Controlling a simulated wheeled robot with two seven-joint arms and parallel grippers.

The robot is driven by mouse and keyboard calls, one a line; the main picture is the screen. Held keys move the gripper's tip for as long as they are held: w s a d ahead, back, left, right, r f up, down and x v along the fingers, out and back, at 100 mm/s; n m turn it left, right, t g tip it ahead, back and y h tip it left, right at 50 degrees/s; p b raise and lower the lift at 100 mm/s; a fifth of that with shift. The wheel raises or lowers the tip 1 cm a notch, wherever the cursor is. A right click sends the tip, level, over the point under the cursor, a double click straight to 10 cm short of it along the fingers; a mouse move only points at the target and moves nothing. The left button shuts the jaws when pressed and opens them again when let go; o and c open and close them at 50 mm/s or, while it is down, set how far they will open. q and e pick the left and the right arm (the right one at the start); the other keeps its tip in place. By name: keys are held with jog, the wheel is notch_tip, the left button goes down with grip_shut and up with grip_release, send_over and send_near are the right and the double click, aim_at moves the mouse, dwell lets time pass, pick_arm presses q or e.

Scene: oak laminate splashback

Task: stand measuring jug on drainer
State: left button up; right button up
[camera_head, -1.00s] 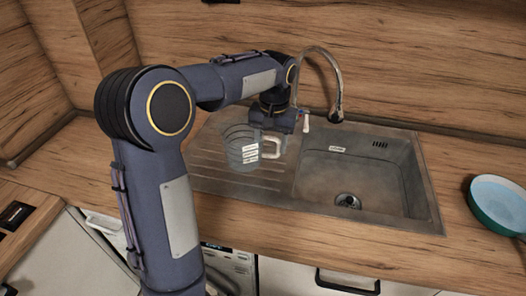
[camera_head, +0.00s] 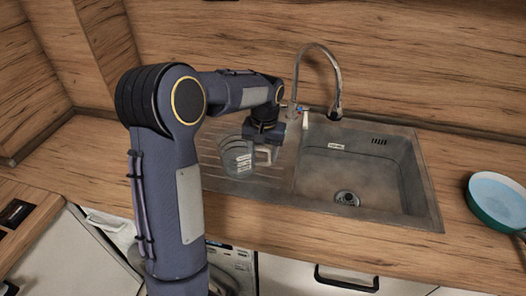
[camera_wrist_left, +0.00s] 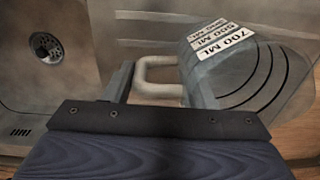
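The clear measuring jug (camera_head: 237,158), with white volume labels and a pale handle (camera_head: 265,153), is over the ribbed drainer (camera_head: 268,190) left of the sink bowl. I cannot tell whether its base touches the drainer. My left gripper (camera_head: 265,141) is above the handle, reaching down. My right gripper is not in view.
The sink bowl (camera_head: 360,176) is empty, right of the drainer. A tap (camera_head: 334,75) arches behind it, close to my left wrist. A teal pan (camera_head: 497,200) is on the worktop at far right. A wooden splashback (camera_head: 420,60) rises behind.

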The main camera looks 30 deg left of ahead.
pick_arm(q)
jog(key=o, duration=0.4)
notch_tip(320, 180, up, 11)
jog(key=shift+w+d, duration=0.1)
jog(key=shift+d, duration=0.05)
jog(key=s+d+r+m+t+h, duration=0.1)
jog(key=s+d+h, duration=0.1)
jog(key=s, duration=0.5)
jog(key=s+d+r+t+h, duration=0.1)
jog(key=s+d+t, duration=0.1)
jog(key=s, duration=0.6)
jog(key=shift+s+d+f+m+t+h, duration=0.2)
jog(key=shift+s+d+f+t, duration=0.25)
jog(key=shift+s+d+f, duration=1.05)
jog(key=shift+s+d+f+m+t+h, duration=0.15)
jog(key=shift+s+d+f+t, duration=0.4)
jog(key=shift+s, duration=1.75)
jog(key=shift+s+d+f+m+t+h, duration=0.1)
jog(key=shift+s+d+f+t+h, duration=0.2)
jog(key=shift+s+d+f, duration=1.3)
jog(key=shift+s+a+r, duration=0.3)
jog(key=shift+a, duration=0.1)
